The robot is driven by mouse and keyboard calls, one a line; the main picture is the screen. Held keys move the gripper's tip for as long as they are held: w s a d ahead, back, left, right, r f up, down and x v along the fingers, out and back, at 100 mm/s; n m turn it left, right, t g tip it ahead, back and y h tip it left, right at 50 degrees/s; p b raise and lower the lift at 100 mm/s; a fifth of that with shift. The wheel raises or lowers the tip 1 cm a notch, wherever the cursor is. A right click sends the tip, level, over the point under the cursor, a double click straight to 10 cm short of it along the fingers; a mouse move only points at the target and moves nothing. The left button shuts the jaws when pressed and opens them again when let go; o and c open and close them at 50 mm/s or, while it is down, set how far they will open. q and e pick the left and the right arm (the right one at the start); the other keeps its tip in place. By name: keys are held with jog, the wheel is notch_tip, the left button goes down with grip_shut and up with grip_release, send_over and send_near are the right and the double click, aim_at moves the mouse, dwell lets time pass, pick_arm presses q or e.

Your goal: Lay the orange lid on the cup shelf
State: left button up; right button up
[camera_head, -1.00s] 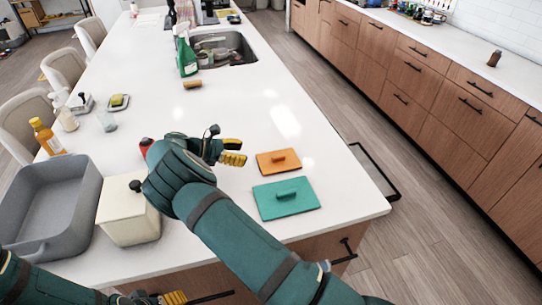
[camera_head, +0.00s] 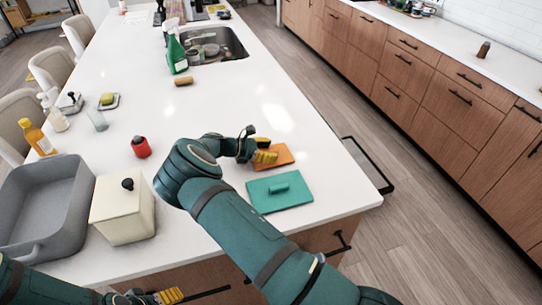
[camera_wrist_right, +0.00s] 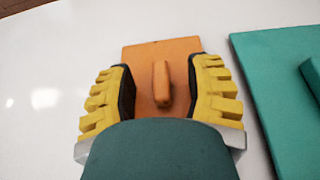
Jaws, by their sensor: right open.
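The orange lid (camera_head: 283,157) lies flat on the white island top, beyond the teal lid. In the right wrist view the orange lid (camera_wrist_right: 150,60) has a raised bar handle (camera_wrist_right: 161,84) that stands between my open yellow fingers. My right gripper (camera_head: 266,156) is at the lid's left side in the head view, and in the wrist view (camera_wrist_right: 162,92) its fingers are apart on both sides of the handle. My left gripper (camera_head: 170,296) is at the bottom edge, partly cut off, and its opening is unclear. I cannot make out a cup shelf.
A teal lid (camera_head: 293,200) lies just in front of the orange lid. A cream box with a black knob (camera_head: 125,215), a grey basin (camera_head: 75,190) and a red-topped item (camera_head: 140,148) stand to the left. A sink (camera_head: 225,42) and green bottle (camera_head: 176,55) are farther back.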

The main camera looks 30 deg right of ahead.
jog(key=shift+d+f, duration=0.1)
jog(key=shift+d, duration=0.15)
jog(key=shift+c, duration=0.4)
grip_shut()
